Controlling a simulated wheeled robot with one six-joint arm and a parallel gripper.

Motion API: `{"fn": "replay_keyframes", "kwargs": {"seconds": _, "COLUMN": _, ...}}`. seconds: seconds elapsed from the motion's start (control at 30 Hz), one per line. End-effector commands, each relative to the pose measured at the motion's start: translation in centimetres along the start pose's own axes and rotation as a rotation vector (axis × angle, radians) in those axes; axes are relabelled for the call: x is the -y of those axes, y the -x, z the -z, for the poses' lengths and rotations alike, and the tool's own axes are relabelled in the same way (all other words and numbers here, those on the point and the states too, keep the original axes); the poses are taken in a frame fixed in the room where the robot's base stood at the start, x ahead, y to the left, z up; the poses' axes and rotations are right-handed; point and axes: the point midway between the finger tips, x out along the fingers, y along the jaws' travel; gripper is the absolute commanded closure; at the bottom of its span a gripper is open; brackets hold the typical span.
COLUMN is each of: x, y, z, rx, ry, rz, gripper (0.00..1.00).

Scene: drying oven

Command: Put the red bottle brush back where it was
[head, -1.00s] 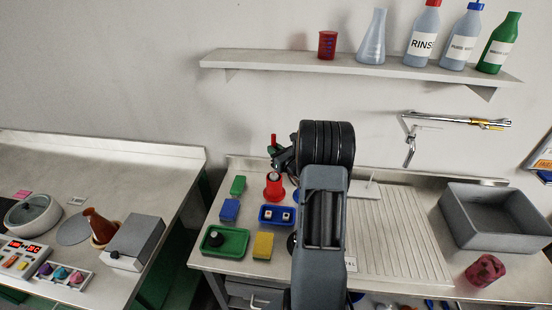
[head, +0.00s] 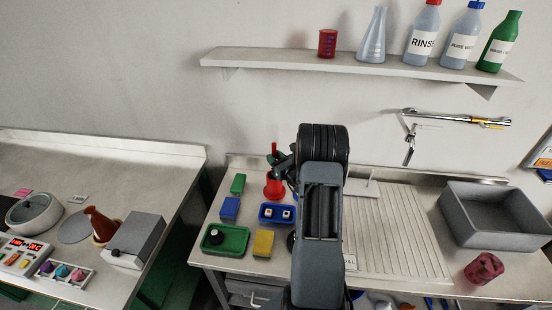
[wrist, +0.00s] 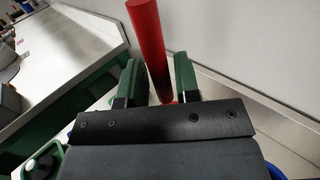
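The red bottle brush (wrist: 149,45) has its handle upright between the two green fingers of my gripper (wrist: 158,75). In the head view, the handle's red top (head: 274,147) shows just above my gripper (head: 280,161). Directly below is a red flared holder (head: 274,188) on the bench, and the brush's lower part is down at its top. My gripper and the holder hide the bristles. I cannot tell how deep the brush sits.
Near the holder are a blue tray (head: 264,220), a green tray (head: 243,234), a yellow sponge (head: 263,244), a blue block (head: 229,208) and a green block (head: 237,184). A ribbed drainboard (head: 400,235) and grey basin (head: 492,238) lie right. A shelf (head: 290,61) hangs above.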

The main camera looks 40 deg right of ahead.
Motion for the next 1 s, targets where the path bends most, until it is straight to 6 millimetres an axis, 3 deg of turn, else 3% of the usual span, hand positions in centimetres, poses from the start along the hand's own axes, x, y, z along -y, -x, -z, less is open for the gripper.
{"fn": "replay_keyframes", "kwargs": {"seconds": 0.13, "x": 0.0, "y": 0.0, "z": 0.0, "rx": 0.0, "ry": 0.0, "rz": 0.0, "gripper": 0.58}}
{"fn": "replay_keyframes", "kwargs": {"seconds": 0.47, "x": 0.0, "y": 0.1, "z": -0.5, "rx": 0.0, "ry": 0.0, "rz": 0.001, "gripper": 0.58}}
{"fn": "replay_keyframes", "kwargs": {"seconds": 1.0, "x": 0.1, "y": 9.7, "z": -0.2, "rx": 0.0, "ry": 0.0, "rz": 0.003, "gripper": 0.58}}
